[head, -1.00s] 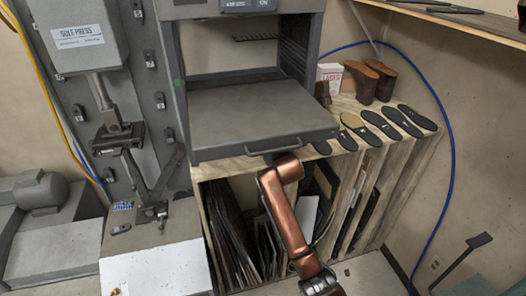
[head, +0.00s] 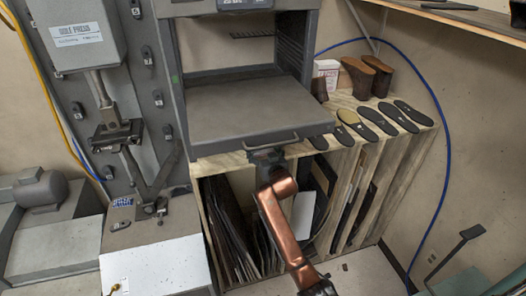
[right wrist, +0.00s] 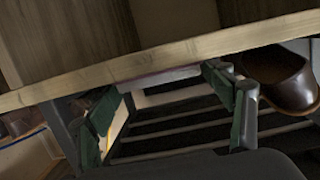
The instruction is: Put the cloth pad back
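I cannot make out the cloth pad for certain in either view. In the right wrist view a thin grey strip with a purplish edge (right wrist: 160,77) lies along a pale wooden edge, between the fingertips; I cannot tell what it is. My right gripper (head: 267,158) is at the front edge of the wooden rack, just below the grey tray's handle, in the head view. In the right wrist view its dark green fingers (right wrist: 163,87) are spread wide apart, with nothing visibly clamped between them. My left gripper is not in view.
A grey cabinet with a pulled-out tray (head: 250,108) overhangs my right gripper. Upright sheets fill the slots below. The sole press (head: 80,40) is at left. A brown shoe (right wrist: 285,82) shows close to one finger.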

